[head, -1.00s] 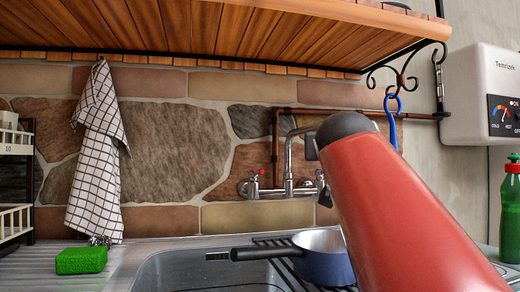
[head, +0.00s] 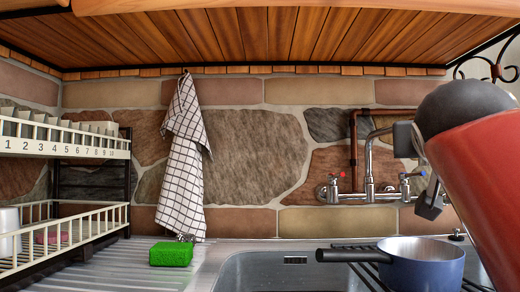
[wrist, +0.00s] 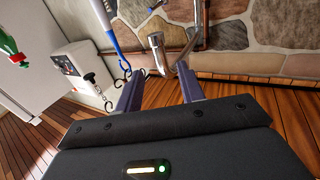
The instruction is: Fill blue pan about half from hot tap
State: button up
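The blue pan (head: 425,266) stands upright on a dark rack over the sink's right side, its black handle pointing left. Its upper inner wall shows pale; its bottom is hidden. The wall tap (head: 370,180) is behind it, with a red-marked handle (head: 335,186) on the left and a blue-marked one (head: 405,184) on the right. I see no running water.
A wooden shelf (head: 250,38) overhangs the counter. A dish rack (head: 65,150) stands at left, a green sponge (head: 171,253) left of the sink (head: 280,275). A checked towel (head: 183,160) hangs on the wall. The wrist view shows a white heater (wrist: 75,70) and a hanging blue item (wrist: 103,22).

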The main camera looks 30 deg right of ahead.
aim_at(333, 179)
jog(key=k, duration=1)
